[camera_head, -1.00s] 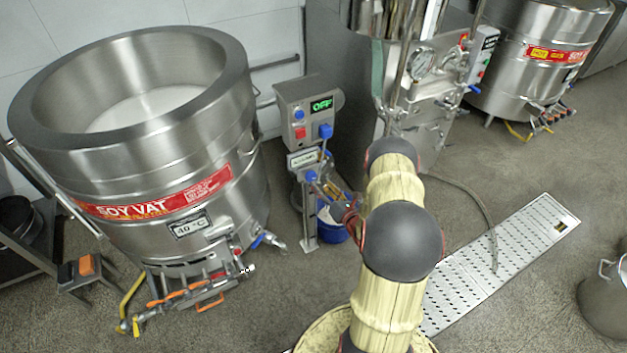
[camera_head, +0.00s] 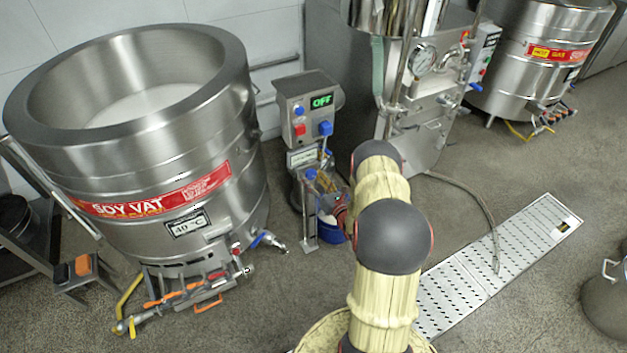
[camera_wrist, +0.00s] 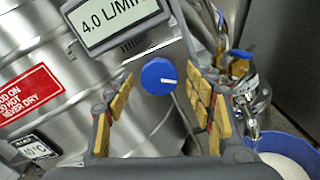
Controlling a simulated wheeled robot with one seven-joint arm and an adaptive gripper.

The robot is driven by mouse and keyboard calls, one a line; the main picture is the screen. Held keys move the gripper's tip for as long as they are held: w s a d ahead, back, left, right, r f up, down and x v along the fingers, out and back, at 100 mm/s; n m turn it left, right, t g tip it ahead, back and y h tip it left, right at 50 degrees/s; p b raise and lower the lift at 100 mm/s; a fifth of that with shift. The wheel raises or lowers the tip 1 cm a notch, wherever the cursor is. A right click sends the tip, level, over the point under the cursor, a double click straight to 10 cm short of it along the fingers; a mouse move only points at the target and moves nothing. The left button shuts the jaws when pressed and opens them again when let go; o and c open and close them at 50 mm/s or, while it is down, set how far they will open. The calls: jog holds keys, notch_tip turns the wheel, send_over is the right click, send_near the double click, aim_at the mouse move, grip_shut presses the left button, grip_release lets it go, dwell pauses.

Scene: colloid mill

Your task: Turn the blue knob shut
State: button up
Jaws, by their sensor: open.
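The blue knob (camera_wrist: 158,76) has a white pointer line and sits on a grey metal post, just under a display reading 4.0 L/MIN (camera_wrist: 115,18). In the wrist view it lies between the two tan-padded fingers of my gripper (camera_wrist: 158,88), with gaps on both sides. The fingers are open and hold nothing; I cannot tell how far the knob is from the tips. In the head view the knob (camera_head: 311,174) shows small, left of my gripper (camera_head: 328,190), which is partly hidden by my arm.
A grey control box (camera_head: 308,105) with a green OFF display stands above the knob. The steel soy vat (camera_head: 130,150) is close on the left. A blue bucket (camera_wrist: 290,155) with white contents and a metal tap (camera_wrist: 247,110) are to the right. A floor grate (camera_head: 490,270) lies at right.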

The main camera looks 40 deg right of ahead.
jog(key=c, duration=0.4)
jog(key=c, duration=0.7)
jog(key=shift+c, duration=0.3)
